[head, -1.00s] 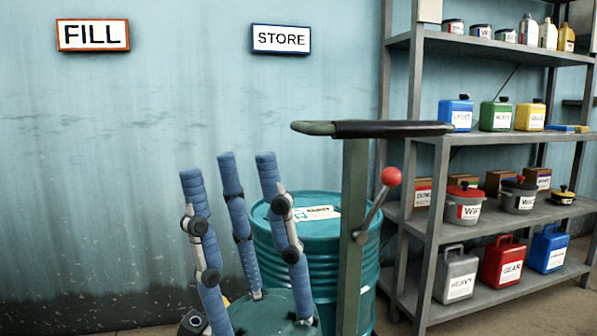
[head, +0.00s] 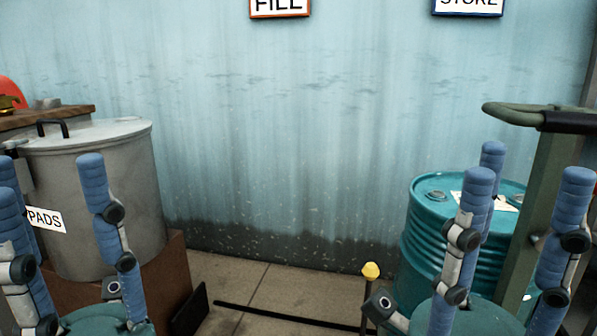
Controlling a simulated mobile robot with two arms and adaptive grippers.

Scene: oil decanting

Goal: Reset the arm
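My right gripper (head: 527,185) stands at the lower right with its blue fingers pointing up and spread apart. It is open and empty, in front of a teal drum (head: 415,235). My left gripper (head: 50,185) is at the lower left, also fingers up, spread and empty. It stands in front of a large grey lidded bin (head: 140,190) with a PADS label (head: 45,219). The palms of both grippers are partly cut off by the bottom edge.
A green post with a padded handle (head: 540,116) rises at the right, close to my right gripper. A yellow-topped rod (head: 371,271) stands left of the drum. The FILL sign (head: 280,5) and STORE sign (head: 468,5) hang above. The floor (head: 240,275) between the grippers is largely clear.

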